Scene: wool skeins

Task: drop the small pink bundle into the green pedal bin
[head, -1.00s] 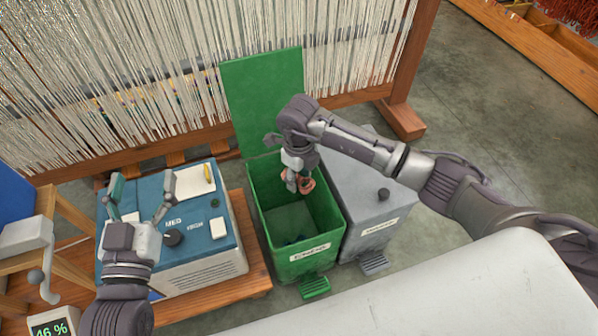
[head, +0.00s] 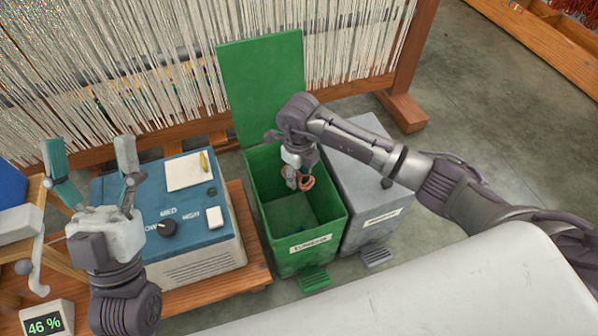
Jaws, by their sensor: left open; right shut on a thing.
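The small pink bundle (head: 307,183) is in my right gripper (head: 298,184), which is shut on it. The gripper points down into the mouth of the green pedal bin (head: 316,262), so the bundle hangs within the opening, apart from the bin floor. The bin's green lid (head: 262,85) stands open behind it. The gripper partly hides the bundle. Something dark lies on the bin floor, too unclear to name. My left gripper (head: 93,165) is open and empty, at the left above the edge of the blue-topped machine.
A grey bin (head: 372,218) with a shut lid stands right beside the green one. The blue-topped machine (head: 202,240) with a knob sits on a wooden bench at left. A loom with pale threads (head: 150,60) rises behind. A 46 % display (head: 46,323) is at lower left.

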